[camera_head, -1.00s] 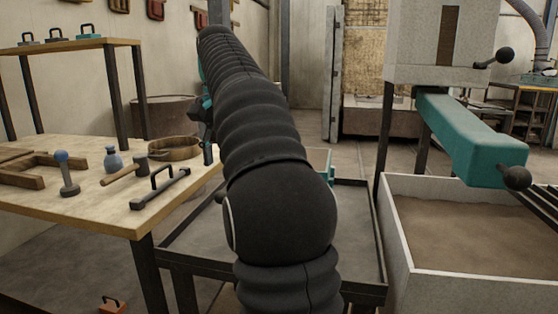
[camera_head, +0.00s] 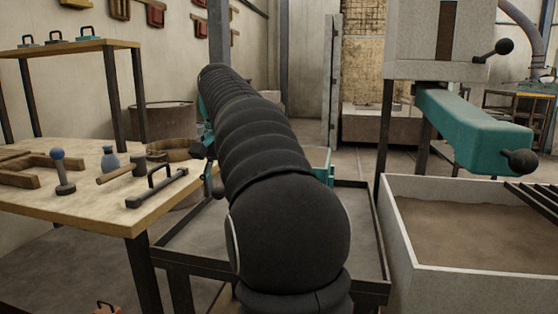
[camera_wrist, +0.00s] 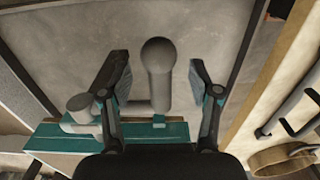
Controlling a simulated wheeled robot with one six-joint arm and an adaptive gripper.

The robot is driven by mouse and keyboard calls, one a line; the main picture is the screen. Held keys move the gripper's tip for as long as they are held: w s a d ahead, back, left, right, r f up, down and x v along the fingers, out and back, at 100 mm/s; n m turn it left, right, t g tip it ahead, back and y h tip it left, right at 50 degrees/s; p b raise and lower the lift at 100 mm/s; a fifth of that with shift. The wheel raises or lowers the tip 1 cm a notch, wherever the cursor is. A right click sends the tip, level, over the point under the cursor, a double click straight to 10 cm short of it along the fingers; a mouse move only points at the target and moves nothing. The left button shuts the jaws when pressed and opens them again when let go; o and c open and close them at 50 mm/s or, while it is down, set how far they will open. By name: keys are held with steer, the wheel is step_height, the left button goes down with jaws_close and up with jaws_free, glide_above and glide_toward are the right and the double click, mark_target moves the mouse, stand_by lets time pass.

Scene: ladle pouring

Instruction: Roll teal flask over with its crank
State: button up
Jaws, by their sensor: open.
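The teal flask (camera_wrist: 55,140) lies across the lower part of the wrist view, partly hidden by my gripper's body. Its grey crank (camera_wrist: 132,107) has an upright grip ending in a round knob (camera_wrist: 158,55). My gripper (camera_wrist: 159,74) is open, with one finger on each side of the crank's grip and a visible gap on both sides. In the head view a small teal edge (camera_head: 323,163), likely the flask, shows behind my arm. My arm hides most of it and my gripper there.
A dark-rimmed metal tray (camera_head: 372,235) stands under my arm. At right are a sand bin (camera_head: 400,225) and a teal beam (camera_head: 470,125).

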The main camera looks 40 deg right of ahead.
jaws_close()
steer(key=r+p, duration=0.3)
steer(key=shift+s+d, duration=0.1)
steer(key=shift+s, duration=0.1)
steer(key=s+d+r, duration=0.3)
steer(key=s+r, duration=0.1)
steer(key=r, duration=0.1)
steer(key=shift+s+d+r+p, duration=0.3)
steer(key=shift+d+r, duration=0.05)
steer(key=shift+r, duration=0.05)
stand_by(1.0)
steer(key=s+d+f+b, duration=0.6)
steer(key=s+d+f, duration=0.1)
steer(key=s+f, duration=0.2)
steer(key=shift+s, duration=0.2)
stand_by(2.5)
